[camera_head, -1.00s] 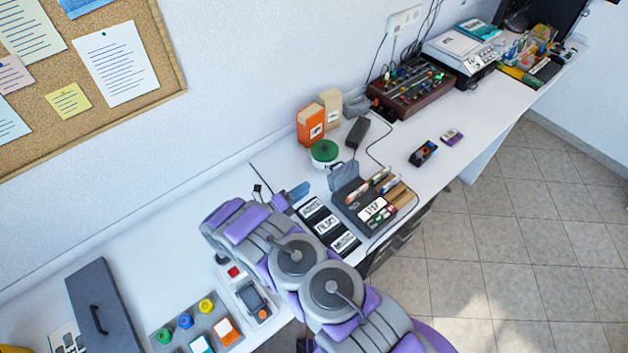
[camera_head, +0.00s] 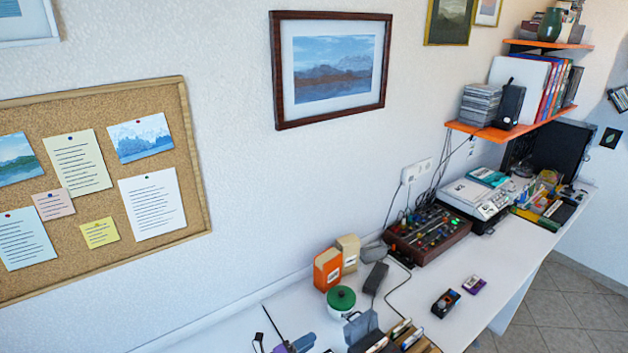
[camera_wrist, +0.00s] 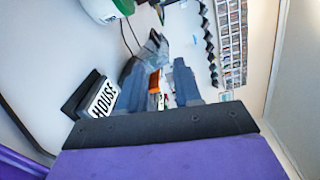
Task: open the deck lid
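In the head view, a grey-blue upright plate (camera_head: 361,327) stands beside slim light and orange pieces (camera_head: 402,328) at the bottom edge. It may be the deck lid, but most of the unit below is cut off, so I cannot tell. My gripper (camera_head: 293,346) shows only as a purple and blue-grey bit left of the plate. In the wrist view, the two grey fingers of my gripper (camera_wrist: 160,72) stand apart, with an orange piece (camera_wrist: 154,82) seen between them. No grip on it is visible.
A green-lidded white pot (camera_head: 341,301), an orange box (camera_head: 327,270) and a dark block (camera_head: 376,278) stand behind the plate. A knobbed mixer (camera_head: 428,234) is farther back. The white desk (camera_head: 420,310) has bare room at right.

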